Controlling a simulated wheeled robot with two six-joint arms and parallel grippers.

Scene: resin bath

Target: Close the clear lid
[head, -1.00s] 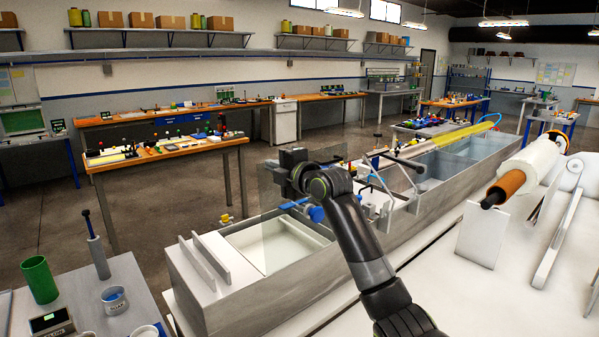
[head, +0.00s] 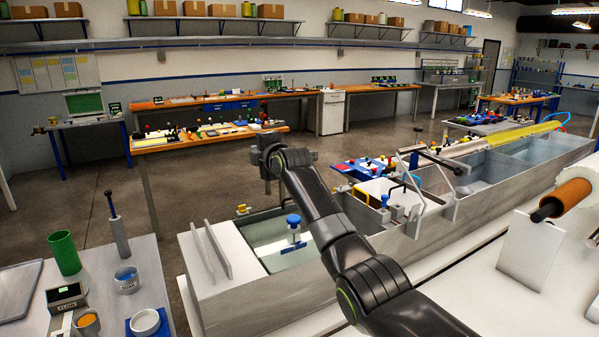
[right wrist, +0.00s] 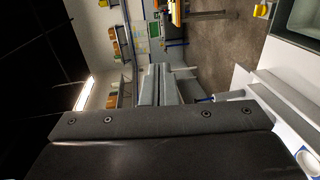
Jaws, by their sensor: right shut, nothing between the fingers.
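The clear lid (head: 273,243) lies flat over the near opening of the long grey bath (head: 290,292). Its blue knob (head: 293,220) stands up from it. Whether the lid's edges sit fully on the rim is too small to tell. My right gripper (head: 267,186) is above and to the left of the knob in the head view, apart from it and partly hidden by its own wrist. In the right wrist view its fingers (right wrist: 162,84) are together with nothing between them. My left gripper is not in view.
Two upright pale plates (head: 216,250) stand on the bath's near end. A side table with a green cup (head: 64,252) and a grey cylinder with a dark handle (head: 117,233) is at the left. A brown roller (head: 566,198) is at the right.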

